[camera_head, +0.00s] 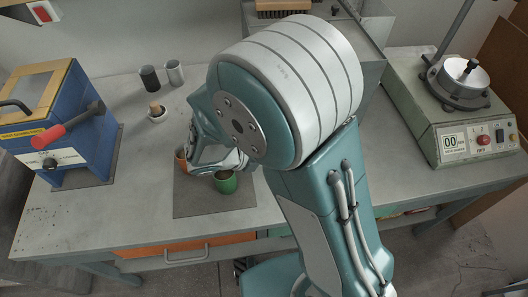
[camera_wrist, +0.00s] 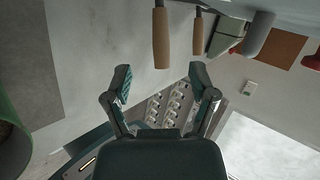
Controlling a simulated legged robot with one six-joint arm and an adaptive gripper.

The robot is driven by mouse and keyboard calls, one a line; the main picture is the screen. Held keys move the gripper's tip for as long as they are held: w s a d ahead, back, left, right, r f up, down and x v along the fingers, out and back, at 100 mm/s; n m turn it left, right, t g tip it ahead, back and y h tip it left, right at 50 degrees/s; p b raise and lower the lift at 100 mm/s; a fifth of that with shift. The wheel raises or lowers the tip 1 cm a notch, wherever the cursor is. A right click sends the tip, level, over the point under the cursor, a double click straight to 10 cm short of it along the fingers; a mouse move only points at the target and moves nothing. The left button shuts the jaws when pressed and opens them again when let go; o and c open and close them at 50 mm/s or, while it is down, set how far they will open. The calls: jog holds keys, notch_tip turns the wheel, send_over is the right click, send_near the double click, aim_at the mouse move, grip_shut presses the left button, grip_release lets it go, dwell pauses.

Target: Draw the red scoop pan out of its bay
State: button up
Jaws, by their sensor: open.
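An orange-red panel (camera_head: 215,241) with a grey bar handle (camera_head: 187,257) shows under the front edge of the bench in the head view. It may be the front of the red scoop pan, but I cannot tell for sure. My gripper (camera_head: 212,160) is above the bench top, close to the orange cup and the green cup, partly hidden by my arm. In the wrist view my gripper (camera_wrist: 160,80) has its two fingers spread, with nothing between them. I cannot make out the scoop pan in the wrist view.
A green cup (camera_head: 227,183) and an orange cup (camera_head: 181,160) stand on a grey mat (camera_head: 195,207). A blue box (camera_head: 80,155) with a red-gripped lever stands left, a green scale-like machine (camera_head: 460,125) right. Wooden handles (camera_wrist: 161,40) show in the wrist view. The left front bench top is clear.

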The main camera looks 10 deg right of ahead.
jog(key=x, duration=1)
grip_shut()
